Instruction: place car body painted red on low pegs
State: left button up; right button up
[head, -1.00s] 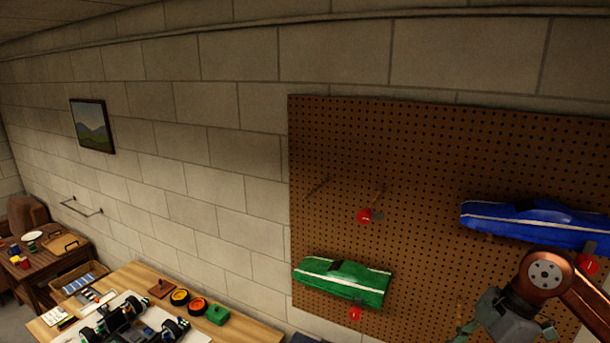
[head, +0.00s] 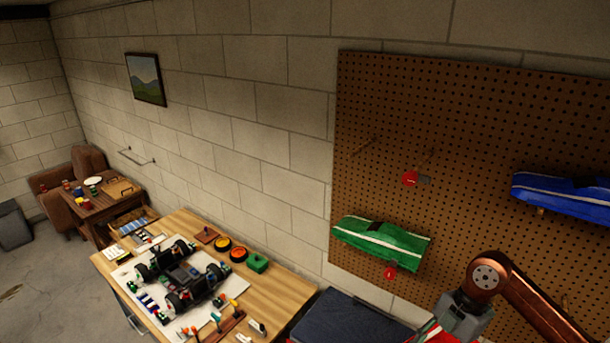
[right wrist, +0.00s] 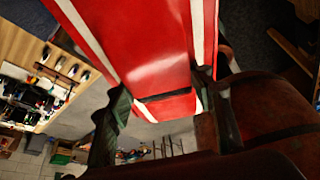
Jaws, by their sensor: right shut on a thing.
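The red car body with white stripes (right wrist: 150,45) fills the upper middle of the right wrist view. My right gripper (right wrist: 158,98) is shut on it, with fingers along both sides. In the head view, part of the red body (head: 427,333) shows at the bottom edge beside my right gripper (head: 455,322), below the pegboard (head: 460,130). A red-ended peg (head: 410,178) and a bare peg (head: 364,148) stick out empty, above the green body. The lower right of the board is partly hidden by my right arm. My left gripper is out of view.
A green car body (head: 380,242) rests on pegs with a red end (head: 390,273) below it. A blue car body (head: 565,196) hangs at the right. A wooden workbench (head: 270,305) with a chassis (head: 180,275) stands left of a dark blue surface (head: 350,320).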

jog(key=w+d+f+n+g+h, duration=0.1)
jog(key=w+f+n+h, duration=0.15)
jog(key=f+n, duration=0.5)
jog(key=w+d+f+n+g+h, duration=0.1)
jog(key=w+f+n+g+h, duration=0.15)
jog(key=f+n, duration=0.5)
jog(key=w+d+f+n+t+h, duration=0.2)
jog(key=w+d+f+n+t, duration=0.15)
jog(key=d+f+n, duration=0.45)
jog(key=w+d+f+n+t+h, duration=0.2)
jog(key=d+f+n+t, duration=0.25)
jog(key=n, duration=0.85)
jog(key=w+a+r+n+t+y, duration=0.1)
jog(key=w+a+r+n+y, duration=0.15)
jog(key=a+r+n, duration=0.8)
jog(key=s+a+r+n+t+y, duration=0.1)
jog(key=s+a+r, duration=0.2)
jog(key=s+a, duration=0.3)
jog(key=s+a+r+n+y, duration=0.1)
jog(key=s+a+r+n, duration=0.15)
jog(key=a, duration=0.45)
notch_tip(320, 180, down, 22)
jog(key=b, duration=2.2)
jog(key=shift+s+a+f+m, duration=0.15)
jog(key=shift+s+a+m, duration=0.1)
jog(key=shift+s+m, duration=0.15)
